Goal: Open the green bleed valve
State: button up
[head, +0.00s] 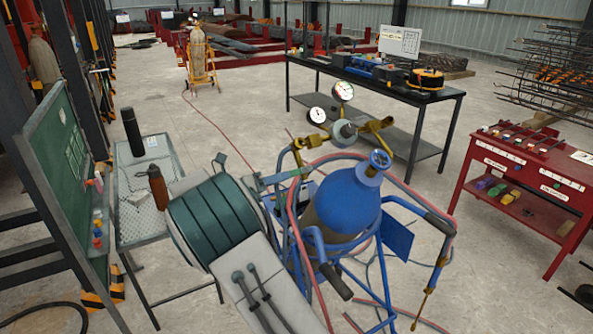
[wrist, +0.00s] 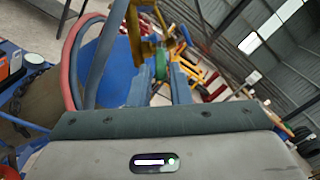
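The green bleed valve (wrist: 160,66) shows in the wrist view as a small green part below yellow brass fittings (wrist: 135,38). My gripper (wrist: 161,72) is open, with one grey finger on each side of the green part. I cannot tell whether either finger touches it. In the head view my gripper (head: 290,176) is at the left of the blue gas cylinder (head: 345,203), below the brass regulator (head: 343,130). There the valve is too small and too hidden by my gripper to make out.
Two round gauges (head: 343,91) stand above the regulator. Red hoses (head: 291,215) loop around the cylinder's blue cart (head: 310,240) close to my arm. A mesh table (head: 140,215) with bottles is at the left, a black workbench (head: 380,75) behind, a red table (head: 520,170) at the right.

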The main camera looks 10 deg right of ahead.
aim_at(299, 172)
jog(key=x, duration=0.5)
jog(key=shift+w+d+p, duration=0.15)
jog(key=shift+d+p, duration=0.15)
jog(key=shift+p, duration=0.1)
grip_shut()
